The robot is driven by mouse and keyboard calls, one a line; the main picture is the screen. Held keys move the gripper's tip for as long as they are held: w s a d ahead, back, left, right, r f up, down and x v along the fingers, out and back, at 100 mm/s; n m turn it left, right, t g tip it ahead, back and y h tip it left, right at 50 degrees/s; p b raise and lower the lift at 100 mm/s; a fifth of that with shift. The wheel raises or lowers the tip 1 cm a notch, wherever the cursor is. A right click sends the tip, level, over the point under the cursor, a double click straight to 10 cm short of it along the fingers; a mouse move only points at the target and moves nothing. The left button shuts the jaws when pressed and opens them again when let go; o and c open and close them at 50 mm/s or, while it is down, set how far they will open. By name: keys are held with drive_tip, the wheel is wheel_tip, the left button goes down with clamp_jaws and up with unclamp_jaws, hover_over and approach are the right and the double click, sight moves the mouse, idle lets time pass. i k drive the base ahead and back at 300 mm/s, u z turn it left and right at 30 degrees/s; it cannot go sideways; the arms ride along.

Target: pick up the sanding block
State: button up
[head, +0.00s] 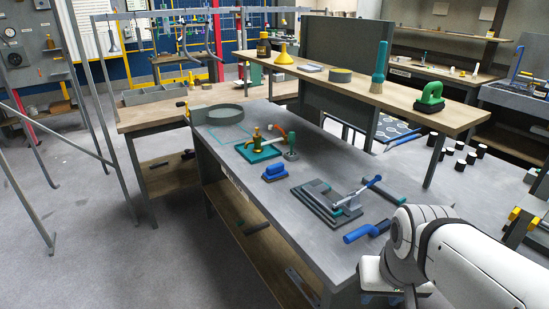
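Two things could be the sanding block, and I cannot tell for sure which it is. One is a small blue block with a raised top and a dark base (275,172), lying on the grey bench top (225,152). The other is a green-handled block with a dark base (431,96), standing near the right end of the wooden shelf above the bench. Both are clear of my arm, which reaches in from the lower right over the bench's near end. My gripper's fingers do not show.
Near the blue block are a green base with brass fittings (259,150), a grey clamp fixture (325,203) and a blue-handled tool (367,232). A teal brush (379,68) and a yellow funnel (284,55) stand on the shelf. Open floor (185,260) lies left of the bench.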

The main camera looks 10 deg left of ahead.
sight(276, 172)
drive_tip(key=u, duration=2.2)
drive_tip(key=i, duration=1.95)
drive_tip(key=z, duration=3.3)
drive_tip(key=i, duration=1)
drive_tip(key=u, duration=0.05)
